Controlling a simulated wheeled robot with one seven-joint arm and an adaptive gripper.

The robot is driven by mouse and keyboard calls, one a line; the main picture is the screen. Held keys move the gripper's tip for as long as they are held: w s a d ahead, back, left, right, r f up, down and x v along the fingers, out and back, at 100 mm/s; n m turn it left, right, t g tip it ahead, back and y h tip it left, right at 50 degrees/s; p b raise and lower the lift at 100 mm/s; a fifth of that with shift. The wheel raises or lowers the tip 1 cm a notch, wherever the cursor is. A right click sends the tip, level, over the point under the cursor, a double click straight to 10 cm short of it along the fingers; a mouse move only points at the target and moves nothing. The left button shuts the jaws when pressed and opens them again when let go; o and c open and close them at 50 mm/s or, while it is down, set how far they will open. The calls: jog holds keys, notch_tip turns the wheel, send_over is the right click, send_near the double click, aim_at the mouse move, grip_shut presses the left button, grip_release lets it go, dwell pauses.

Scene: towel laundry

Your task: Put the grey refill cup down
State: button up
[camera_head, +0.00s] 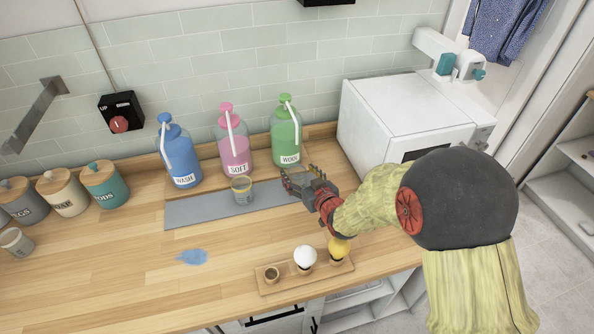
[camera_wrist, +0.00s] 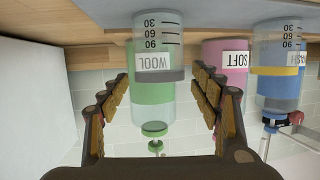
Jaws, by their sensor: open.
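A clear cup with a grey band (camera_wrist: 158,75) and measuring marks shows in the wrist view, which is upside down. It appears to stand on the grey mat (camera_head: 190,213), in front of the green WOOL bottle (camera_head: 285,135). My gripper (camera_head: 300,180) is open, its fingers on either side of the cup's line of sight in the wrist view (camera_wrist: 160,78). I see space between each finger and the cup. A similar cup with a yellow band (camera_head: 242,190) stands to the left on the mat.
The blue WASH bottle (camera_head: 178,152) and pink SOFT bottle (camera_head: 234,150) stand behind the mat. A white machine (camera_head: 380,110) is at right. A wooden holder (camera_head: 285,285) with a white and a yellow ball is in front. A blue spill (camera_head: 192,257) lies on the counter (camera_head: 110,265).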

jog(key=v, duration=0.5)
jog(key=shift+s+d+r+p, duration=0.1)
jog(key=shift+s+p, duration=0.1)
jog(key=shift+p, duration=0.2)
